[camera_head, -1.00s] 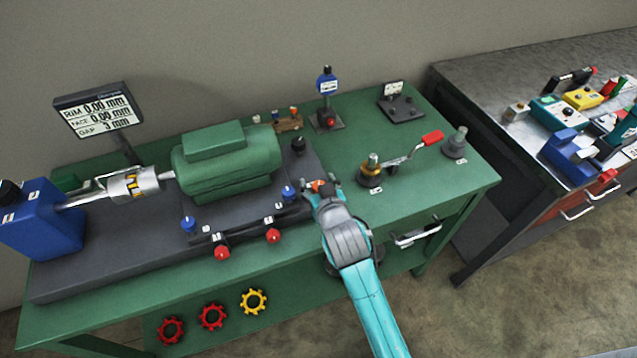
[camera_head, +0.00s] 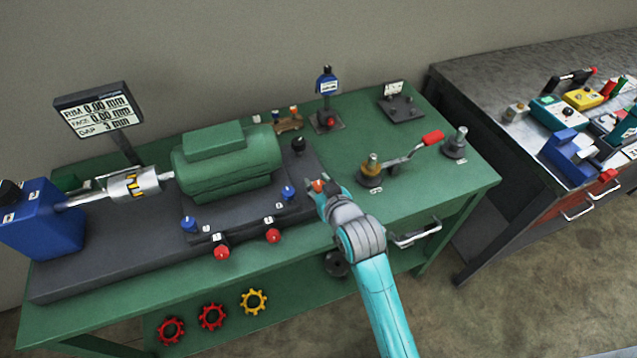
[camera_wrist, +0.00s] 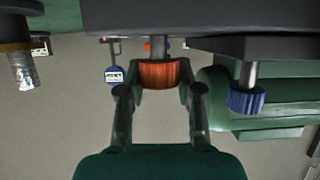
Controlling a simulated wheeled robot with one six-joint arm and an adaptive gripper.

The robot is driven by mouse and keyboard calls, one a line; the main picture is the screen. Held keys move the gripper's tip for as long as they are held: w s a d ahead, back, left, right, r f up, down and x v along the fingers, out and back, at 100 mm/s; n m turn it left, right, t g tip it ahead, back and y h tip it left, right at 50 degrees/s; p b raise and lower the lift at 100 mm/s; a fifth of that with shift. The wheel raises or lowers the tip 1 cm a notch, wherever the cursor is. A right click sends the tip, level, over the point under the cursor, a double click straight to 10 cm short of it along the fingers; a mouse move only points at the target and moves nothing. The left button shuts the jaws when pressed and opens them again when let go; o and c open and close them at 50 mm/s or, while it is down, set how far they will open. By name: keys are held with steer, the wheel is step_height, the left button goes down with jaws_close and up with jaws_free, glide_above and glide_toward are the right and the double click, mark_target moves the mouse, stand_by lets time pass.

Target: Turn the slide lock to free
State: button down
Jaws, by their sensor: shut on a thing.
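An orange ribbed knob (camera_wrist: 158,74) on a short grey shaft fills the middle of the wrist view. It also shows as a small orange spot at the right end of the dark machine base in the head view (camera_head: 318,186). No label on it can be read, so I cannot tell from lettering that it is the slide lock. My gripper (camera_wrist: 160,92) is shut on this knob, one finger on each side. In the head view my gripper (camera_head: 324,192) sits at the base's right end and partly hides the knob.
A blue knob (camera_wrist: 246,101) is close beside the orange one. Red knobs (camera_head: 273,236) line the front of the base, which carries a green motor (camera_head: 226,160). A crank with a red handle (camera_head: 432,138) stands to the right on the green bench.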

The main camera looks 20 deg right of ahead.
steer(key=shift+f+n+y, duration=0.1)
steer(key=shift+n+y, duration=1.3)
steer(key=shift+y, duration=0.2)
steer(key=shift+g, duration=0.3)
steer(key=c, duration=0.7)
jaws_free()
steer(key=shift+c, duration=0.2)
steer(key=v, duration=1.2)
steer(key=shift+s+f, duration=0.1)
